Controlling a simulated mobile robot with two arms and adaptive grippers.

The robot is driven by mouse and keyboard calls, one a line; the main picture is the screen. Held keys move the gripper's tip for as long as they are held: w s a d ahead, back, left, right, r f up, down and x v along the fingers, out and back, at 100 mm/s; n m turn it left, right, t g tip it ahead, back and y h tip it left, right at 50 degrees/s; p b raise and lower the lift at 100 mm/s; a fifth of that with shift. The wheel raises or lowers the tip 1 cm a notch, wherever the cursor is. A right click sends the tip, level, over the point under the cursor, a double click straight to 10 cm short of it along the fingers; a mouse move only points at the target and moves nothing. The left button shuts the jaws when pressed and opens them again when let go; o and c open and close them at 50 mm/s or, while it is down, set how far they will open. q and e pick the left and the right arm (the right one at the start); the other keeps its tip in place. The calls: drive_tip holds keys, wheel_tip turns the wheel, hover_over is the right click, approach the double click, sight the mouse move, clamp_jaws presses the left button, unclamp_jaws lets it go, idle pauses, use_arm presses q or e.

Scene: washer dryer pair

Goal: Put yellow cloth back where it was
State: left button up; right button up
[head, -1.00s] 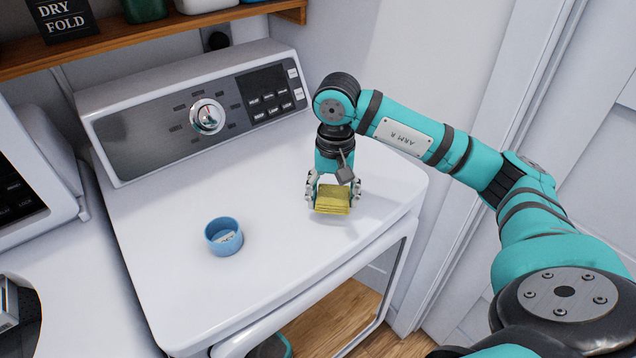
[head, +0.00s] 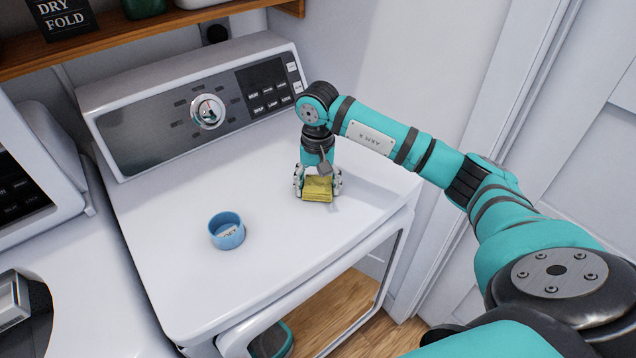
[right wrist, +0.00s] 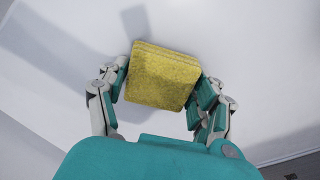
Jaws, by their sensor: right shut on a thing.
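The yellow cloth (head: 317,189) is a small folded stack between the fingers of my right gripper (head: 317,184), over the white top of the dryer-like machine. The right wrist view shows the folded cloth (right wrist: 163,76) with a finger of the right gripper (right wrist: 158,92) against each side. The gripper is shut on it and points down. The cloth is at or just above the machine top; I cannot tell whether it touches. My left gripper is not in view.
A blue round cup (head: 227,231) with a pale labelled item inside stands on the machine top (head: 270,270), left of the cloth. The control panel (head: 200,112) rises behind. A wooden shelf (head: 150,38) hangs above. Another white machine (head: 60,190) stands left. The top's front is clear.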

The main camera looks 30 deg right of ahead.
sight(318, 183)
drive_tip(key=o, duration=0.7)
drive_tip(key=shift+f, duration=0.2)
drive_tip(key=o, duration=0.5)
drive_tip(key=shift+c, duration=0.2)
drive_tip(key=shift+r, duration=0.1)
drive_tip(key=shift+r, duration=0.1)
wheel_tip(318, 183, up, 12)
drive_tip(key=b, duration=0.2)
